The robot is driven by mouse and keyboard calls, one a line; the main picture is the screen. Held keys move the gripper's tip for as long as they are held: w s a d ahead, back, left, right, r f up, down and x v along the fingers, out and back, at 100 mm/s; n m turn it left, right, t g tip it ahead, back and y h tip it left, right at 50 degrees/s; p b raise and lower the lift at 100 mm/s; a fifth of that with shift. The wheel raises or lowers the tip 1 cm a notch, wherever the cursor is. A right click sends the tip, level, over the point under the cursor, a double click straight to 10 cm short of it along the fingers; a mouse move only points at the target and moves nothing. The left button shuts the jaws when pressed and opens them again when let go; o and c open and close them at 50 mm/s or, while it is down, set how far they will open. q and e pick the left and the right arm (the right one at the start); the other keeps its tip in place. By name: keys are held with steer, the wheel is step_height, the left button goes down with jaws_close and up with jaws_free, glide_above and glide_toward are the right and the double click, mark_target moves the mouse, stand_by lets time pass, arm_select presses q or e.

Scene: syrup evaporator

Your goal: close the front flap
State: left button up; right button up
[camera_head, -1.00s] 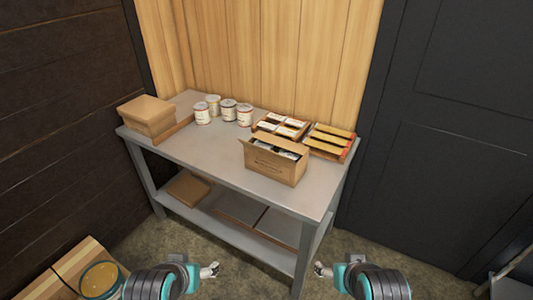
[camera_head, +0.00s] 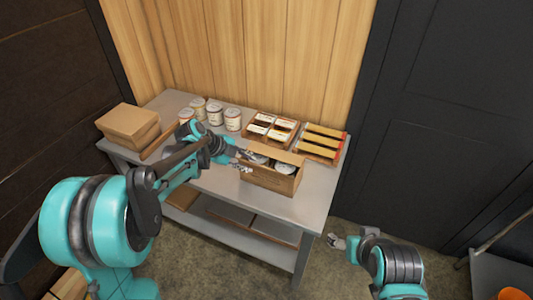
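An open cardboard box (camera_head: 270,180) stands near the front edge of the grey table (camera_head: 318,190). White-lidded cans (camera_head: 284,168) show in its open top. A back flap (camera_head: 285,153) stands up behind them. The front flap is not clearly distinguishable from the box's front face. My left gripper (camera_head: 246,161) is at the box's upper left corner, with its fingers apart and nothing visible between them. I cannot tell whether it touches the cardboard. My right gripper (camera_head: 337,241) is low, in front of the table's right leg, away from the box; its finger opening is too small to judge.
Several labelled cans (camera_head: 215,114) stand behind my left arm. Two trays, one with packets (camera_head: 271,129) and one with yellow-topped items (camera_head: 321,142), lie behind the box. A closed carton (camera_head: 128,123) is at the table's left. The tabletop right of the box is clear.

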arm_select(q)
steer(key=shift+m, duration=0.6)
steer(key=x, duration=0.3)
steer(key=b+x, duration=0.1)
steer(key=x, duration=0.1)
steer(key=w+b+x, duration=0.1)
steer(key=x, duration=0.2)
steer(key=shift+d, duration=0.25)
jaws_close()
